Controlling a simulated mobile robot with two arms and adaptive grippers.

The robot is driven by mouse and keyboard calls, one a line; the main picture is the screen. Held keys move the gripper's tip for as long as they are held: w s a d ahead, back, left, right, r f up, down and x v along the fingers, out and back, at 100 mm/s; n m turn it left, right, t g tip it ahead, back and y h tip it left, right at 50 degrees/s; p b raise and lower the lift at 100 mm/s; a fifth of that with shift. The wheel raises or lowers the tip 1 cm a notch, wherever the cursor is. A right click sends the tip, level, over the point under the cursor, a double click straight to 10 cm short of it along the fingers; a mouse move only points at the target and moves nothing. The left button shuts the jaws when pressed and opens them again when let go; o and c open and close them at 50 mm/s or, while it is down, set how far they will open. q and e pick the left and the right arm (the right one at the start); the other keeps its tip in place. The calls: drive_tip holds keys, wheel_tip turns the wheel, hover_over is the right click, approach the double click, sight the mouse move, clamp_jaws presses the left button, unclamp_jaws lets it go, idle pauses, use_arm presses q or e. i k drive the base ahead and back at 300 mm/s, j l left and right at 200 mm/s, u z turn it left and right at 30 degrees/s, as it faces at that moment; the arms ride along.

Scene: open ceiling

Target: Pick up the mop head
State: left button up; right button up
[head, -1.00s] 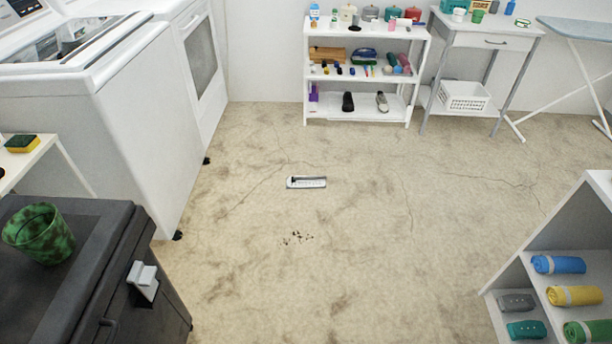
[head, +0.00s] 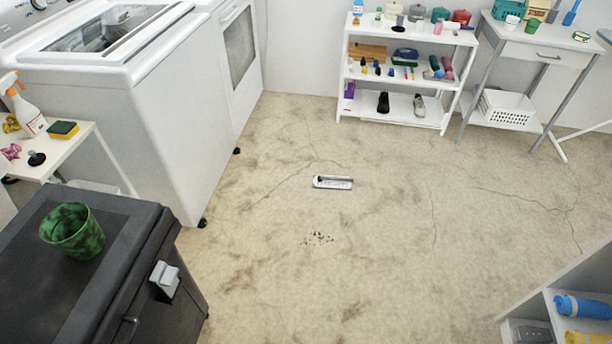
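A flat white and grey piece, which looks like the mop head (head: 333,183), lies alone on the floor near the middle of the head view. It has a dark strip along its top. Neither of my grippers shows in the head view, and nothing is touching the piece.
A dark cabinet (head: 120,215) with a green cup (head: 72,230) and a white washer (head: 130,110) stand at left. A white shelf (head: 400,90) and side table (head: 535,50) stand at the back. The middle floor is open.

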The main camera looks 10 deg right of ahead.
sight(319, 182)
drive_tip(key=i+l+u, duration=0.1)
drive_tip(key=i+l, duration=0.15)
drive_tip(key=i+l+u, duration=0.15)
drive_tip(key=l, duration=0.3)
drive_tip(key=i+l+u, duration=0.1)
drive_tip(key=i+l, duration=0.2)
drive_tip(key=i+l+u, duration=0.1)
drive_tip(key=l, duration=0.35)
drive_tip(key=i+l+u, duration=0.15)
drive_tip(key=i+l, duration=0.15)
drive_tip(key=l, duration=0.15)
